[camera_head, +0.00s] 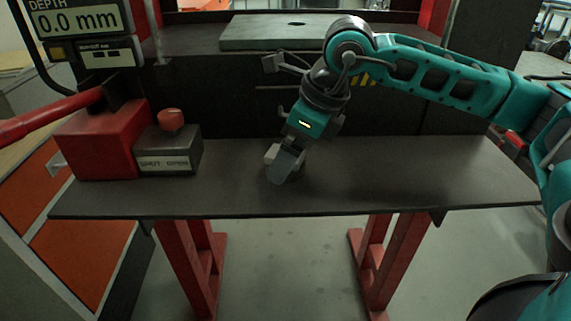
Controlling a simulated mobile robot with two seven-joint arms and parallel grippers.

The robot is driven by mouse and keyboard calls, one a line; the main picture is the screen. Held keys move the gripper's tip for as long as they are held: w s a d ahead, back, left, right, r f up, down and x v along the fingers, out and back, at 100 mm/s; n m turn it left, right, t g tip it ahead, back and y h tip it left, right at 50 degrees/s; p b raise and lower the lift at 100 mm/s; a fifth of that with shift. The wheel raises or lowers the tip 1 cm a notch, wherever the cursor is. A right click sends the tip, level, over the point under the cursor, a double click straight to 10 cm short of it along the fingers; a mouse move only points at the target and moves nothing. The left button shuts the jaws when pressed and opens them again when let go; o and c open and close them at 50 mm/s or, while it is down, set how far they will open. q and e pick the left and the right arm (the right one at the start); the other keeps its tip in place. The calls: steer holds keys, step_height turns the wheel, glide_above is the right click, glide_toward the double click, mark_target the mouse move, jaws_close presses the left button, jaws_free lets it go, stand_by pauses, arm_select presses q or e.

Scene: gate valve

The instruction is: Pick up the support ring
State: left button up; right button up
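My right arm comes in from the right, and its gripper (279,166) points down at the middle of the dark table (400,180). The fingertips are at or just above the table top. A light grey piece shows beside the fingers; I cannot tell whether it is a finger or part of another object. I cannot make out the support ring; the gripper may hide it. Whether the fingers are open or shut is not clear. My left gripper is not in view.
A red box with a lever (95,140) and a grey control box (168,152) with a red knob stand at the table's left. A flat plate (250,38) with a dark hole lies on the press behind. The table's right half is clear.

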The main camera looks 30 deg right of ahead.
steer(key=shift+w+a+f, duration=0.15)
steer(key=shift+f, duration=0.4)
steer(key=shift+r, duration=0.1)
steer(key=c, duration=1.5)
